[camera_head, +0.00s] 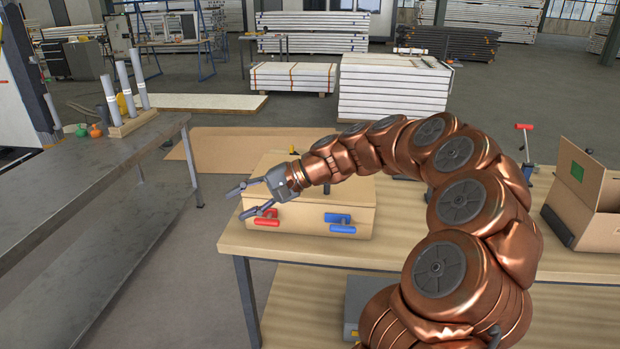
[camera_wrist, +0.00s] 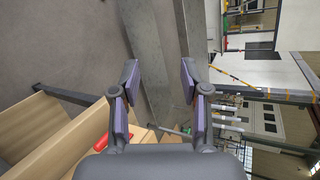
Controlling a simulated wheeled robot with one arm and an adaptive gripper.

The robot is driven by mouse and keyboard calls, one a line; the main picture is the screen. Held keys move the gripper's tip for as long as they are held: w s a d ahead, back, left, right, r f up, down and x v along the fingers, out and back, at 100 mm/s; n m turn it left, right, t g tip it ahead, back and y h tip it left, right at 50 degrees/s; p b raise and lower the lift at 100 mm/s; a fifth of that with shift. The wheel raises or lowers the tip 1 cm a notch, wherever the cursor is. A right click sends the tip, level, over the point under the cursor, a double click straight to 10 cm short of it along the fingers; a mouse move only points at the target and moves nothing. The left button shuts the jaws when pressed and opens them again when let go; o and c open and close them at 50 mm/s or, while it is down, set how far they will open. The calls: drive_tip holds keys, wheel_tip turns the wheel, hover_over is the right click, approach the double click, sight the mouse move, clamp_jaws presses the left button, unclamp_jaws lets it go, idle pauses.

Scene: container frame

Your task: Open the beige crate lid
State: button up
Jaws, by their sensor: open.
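The beige crate (camera_head: 300,220) sits on the left end of the wooden table, and its lid (camera_head: 345,187) lies closed on top. A red handle (camera_head: 266,217) and a blue handle (camera_head: 340,222) are on its front side. My gripper (camera_head: 243,200) is open and empty, at the crate's front left, above and left of the red handle. My arm hides part of the lid. In the wrist view, my gripper (camera_wrist: 160,90) has its fingers apart with nothing between them. The red handle (camera_wrist: 104,150) shows at lower left, beside the left finger.
A wooden table (camera_head: 300,250) bears the crate. An open cardboard box (camera_head: 590,210) stands at its right, near a red-topped tool (camera_head: 524,128). A grey metal bench (camera_head: 90,180) is at left, holding tubes in a wooden block (camera_head: 130,125). Floor lies clear between bench and table.

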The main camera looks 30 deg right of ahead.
drive_tip(key=w+d+f+m+t+h, duration=0.1)
drive_tip(key=w+d+m+t, duration=0.15)
drive_tip(key=d, duration=0.55)
drive_tip(key=w+d+f+m+t, duration=0.2)
drive_tip(key=w+d+m, duration=0.1)
drive_tip(key=d, duration=0.5)
drive_tip(key=m+t+h, duration=0.3)
drive_tip(key=m, duration=0.1)
hover_over(332, 198)
drive_tip(key=f, duration=0.1)
drive_tip(key=f+p, duration=0.1)
drive_tip(key=f, duration=0.1)
drive_tip(key=shift+s+a+f, duration=0.15)
drive_tip(key=shift+a+f, duration=0.05)
drive_tip(key=shift+d+f, duration=0.15)
drive_tip(key=shift+d, duration=0.05)
drive_tip(key=shift+p+x, duration=1.05)
drive_tip(key=shift+x, duration=2.8)
drive_tip(key=shift+c, duration=0.2)
clamp_jaws()
